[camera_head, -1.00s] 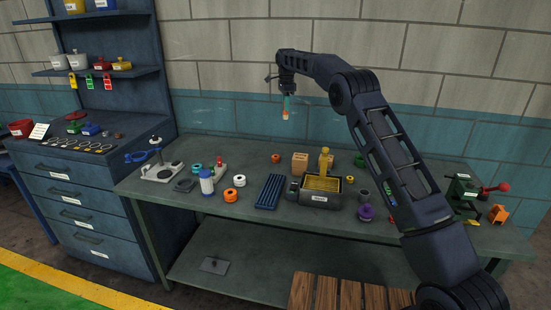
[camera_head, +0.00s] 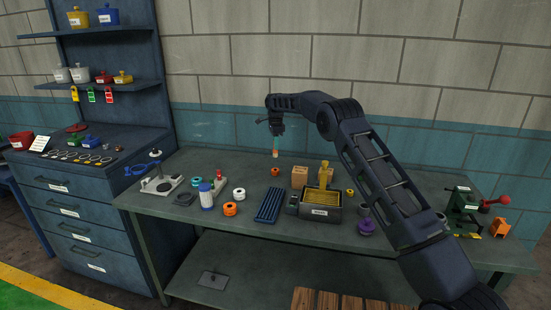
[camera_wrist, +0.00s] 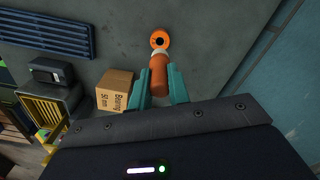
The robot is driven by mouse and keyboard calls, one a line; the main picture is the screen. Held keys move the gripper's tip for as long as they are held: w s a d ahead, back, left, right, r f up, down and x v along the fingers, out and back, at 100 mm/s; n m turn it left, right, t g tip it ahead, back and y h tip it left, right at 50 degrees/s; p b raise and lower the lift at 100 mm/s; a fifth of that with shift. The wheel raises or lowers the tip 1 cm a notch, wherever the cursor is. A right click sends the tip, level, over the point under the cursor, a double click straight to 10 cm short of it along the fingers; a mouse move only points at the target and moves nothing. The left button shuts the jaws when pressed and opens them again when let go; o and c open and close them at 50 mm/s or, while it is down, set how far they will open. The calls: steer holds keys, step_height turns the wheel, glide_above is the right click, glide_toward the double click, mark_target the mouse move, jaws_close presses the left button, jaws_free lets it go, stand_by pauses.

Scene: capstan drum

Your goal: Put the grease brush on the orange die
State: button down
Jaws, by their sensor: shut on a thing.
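My gripper (camera_head: 276,146) is shut on the grease brush (camera_head: 276,154), above the back of the bench. In the wrist view, the brush (camera_wrist: 158,78) shows as an orange piece with a pale band, between the teal fingers (camera_wrist: 159,69). An orange ring, which looks like the orange die (camera_wrist: 158,37), shows just past the brush's end. In the head view this ring (camera_head: 275,172) lies on the bench below the brush. I cannot tell whether brush and ring touch; a gap shows in the head view. The brush's far end is hard to make out.
A cardboard bearing box (camera_wrist: 115,90) stands close beside the gripper. A dark bin with a yellow tray (camera_head: 320,212) and a blue slotted tray (camera_head: 269,205) are nearer the front. A larger orange ring (camera_head: 230,208) lies front left. The wall is close behind.

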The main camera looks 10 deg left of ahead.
mark_target(276, 156)
steer(key=shift+f, duration=3.65)
steer(key=shift+f, duration=0.15)
steer(key=c, duration=1.3)
jaws_free()
step_height(276, 156, up, 12)
steer(key=shift+r, duration=0.15)
